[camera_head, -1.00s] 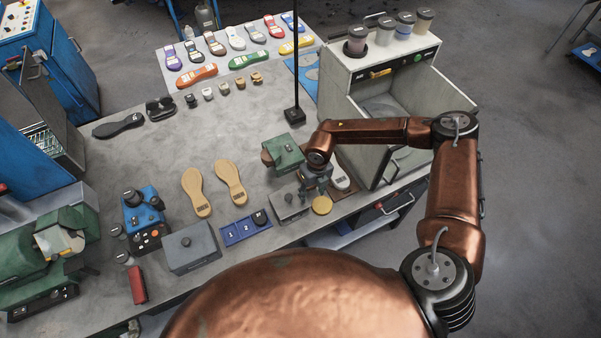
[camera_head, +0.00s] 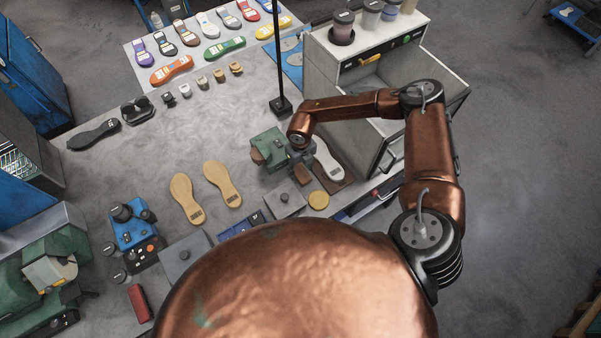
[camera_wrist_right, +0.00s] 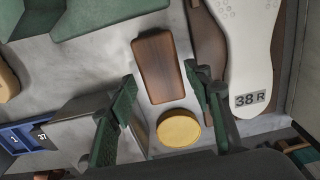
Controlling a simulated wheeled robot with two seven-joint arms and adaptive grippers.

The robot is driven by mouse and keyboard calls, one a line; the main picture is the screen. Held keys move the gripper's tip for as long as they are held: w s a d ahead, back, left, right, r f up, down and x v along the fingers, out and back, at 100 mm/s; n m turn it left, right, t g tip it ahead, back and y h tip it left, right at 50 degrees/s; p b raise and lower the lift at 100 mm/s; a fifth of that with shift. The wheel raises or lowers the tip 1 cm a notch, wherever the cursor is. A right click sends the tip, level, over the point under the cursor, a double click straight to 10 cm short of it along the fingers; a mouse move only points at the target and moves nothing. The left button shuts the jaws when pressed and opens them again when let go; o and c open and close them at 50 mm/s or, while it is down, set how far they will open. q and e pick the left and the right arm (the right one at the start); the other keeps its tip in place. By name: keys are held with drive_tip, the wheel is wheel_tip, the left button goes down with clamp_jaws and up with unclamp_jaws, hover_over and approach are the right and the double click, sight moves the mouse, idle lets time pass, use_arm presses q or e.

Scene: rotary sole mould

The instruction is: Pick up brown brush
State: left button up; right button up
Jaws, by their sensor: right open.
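The brown brush (camera_wrist_right: 160,65) is a wooden block with rounded corners lying on the grey table in the right wrist view. It lies just ahead of my open right gripper (camera_wrist_right: 160,78), whose two green-padded fingers stand apart to its left and right. In the head view my right gripper (camera_head: 302,158) points down over the table beside the white sole. A small brown part of the brush (camera_head: 303,173) shows below it; the rest is hidden. I cannot tell whether the fingers touch the brush. My left gripper is not in view.
A yellow round lid (camera_wrist_right: 178,128) lies close in front of the brush. A white sole (camera_wrist_right: 246,50) marked 38 R is to its right. A grey box (camera_head: 286,199) and a green device (camera_head: 268,147) are near. A black pole (camera_head: 277,60) stands behind.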

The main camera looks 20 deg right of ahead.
sight(301, 173)
wheel_tip(301, 173, down, 2)
drive_tip(key=shift+f, duration=0.65)
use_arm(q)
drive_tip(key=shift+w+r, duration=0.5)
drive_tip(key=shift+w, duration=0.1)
use_arm(e)
drive_tip(key=c, duration=1)
